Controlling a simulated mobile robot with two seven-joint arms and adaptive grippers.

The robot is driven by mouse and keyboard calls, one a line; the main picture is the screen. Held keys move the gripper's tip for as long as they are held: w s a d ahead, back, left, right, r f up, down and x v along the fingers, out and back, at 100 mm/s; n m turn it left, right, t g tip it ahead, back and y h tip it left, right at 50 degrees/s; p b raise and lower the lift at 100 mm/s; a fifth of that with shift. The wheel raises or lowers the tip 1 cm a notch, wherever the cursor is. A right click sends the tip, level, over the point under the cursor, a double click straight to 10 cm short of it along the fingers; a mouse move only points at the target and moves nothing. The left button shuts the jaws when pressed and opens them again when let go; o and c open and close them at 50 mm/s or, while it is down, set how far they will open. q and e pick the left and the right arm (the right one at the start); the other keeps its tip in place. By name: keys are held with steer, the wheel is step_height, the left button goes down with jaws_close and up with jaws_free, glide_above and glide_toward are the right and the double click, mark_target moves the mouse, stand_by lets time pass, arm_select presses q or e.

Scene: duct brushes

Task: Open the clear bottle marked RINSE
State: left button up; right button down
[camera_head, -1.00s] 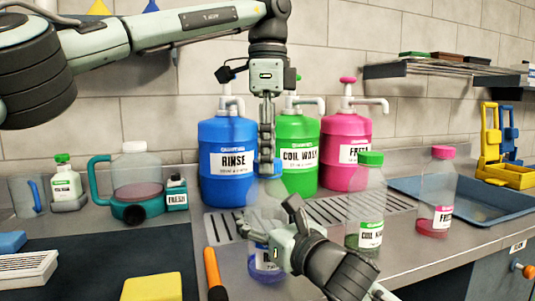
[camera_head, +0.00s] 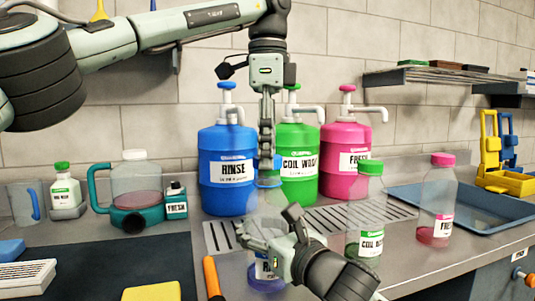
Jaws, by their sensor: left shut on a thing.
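The clear RINSE bottle (camera_head: 266,280) stands upright at the front of the grated counter, with a little blue liquid at its bottom and its label partly covered. My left gripper (camera_head: 267,158) points straight down above it, shut on its blue cap (camera_head: 269,163). A blue ring shows just below the fingertips; I cannot tell whether it is part of the cap or the bottle's neck. My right gripper (camera_head: 266,228) comes from the lower right, its fingers around the bottle's body. The bottle and wrist hide how firmly they close.
Blue RINSE (camera_head: 227,170), green COIL WASH (camera_head: 298,160) and pink (camera_head: 347,155) pump jugs stand behind. Green-capped (camera_head: 366,215) and pink-capped (camera_head: 437,205) bottles stand to the right. An orange handle (camera_head: 212,277) lies close at left. A blue tray (camera_head: 480,222) is at right.

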arm_select(q)
steer(key=shift+r, duration=2.05)
arm_select(e)
steer(key=shift+c, duration=1.5)
jaws_free()
steer(key=shift+s, duration=0.1)
steer(key=v, duration=1.2)
